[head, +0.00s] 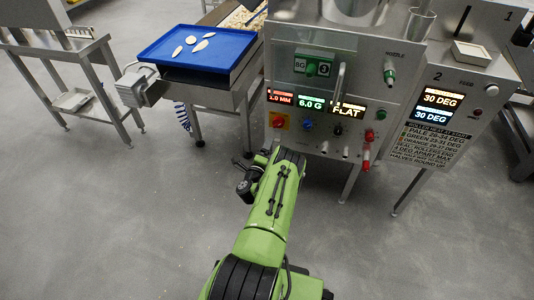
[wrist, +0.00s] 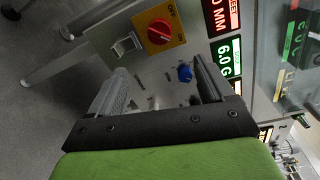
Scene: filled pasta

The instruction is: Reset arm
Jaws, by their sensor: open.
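My green arm reaches up from the bottom of the head view toward the machine's front panel (head: 330,125). In the head view my gripper's fingers are hard to make out at the arm's far end. In the wrist view my gripper (wrist: 160,66) is open, with its two grey fingers apart and nothing between them. The fingers point at the panel; a blue knob (wrist: 185,73) shows between them, beyond the tips. A red switch (wrist: 160,30) on a yellow plate lies just past them. I cannot tell whether the tips touch the panel.
A blue tray (head: 176,58) with several pale pasta pieces sits on a steel stand at the left of the machine. Red-tipped valves (head: 366,150) stick out low on the panel. A second unit (head: 445,110) stands at right. A steel table (head: 60,60) is far left. The floor between is clear.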

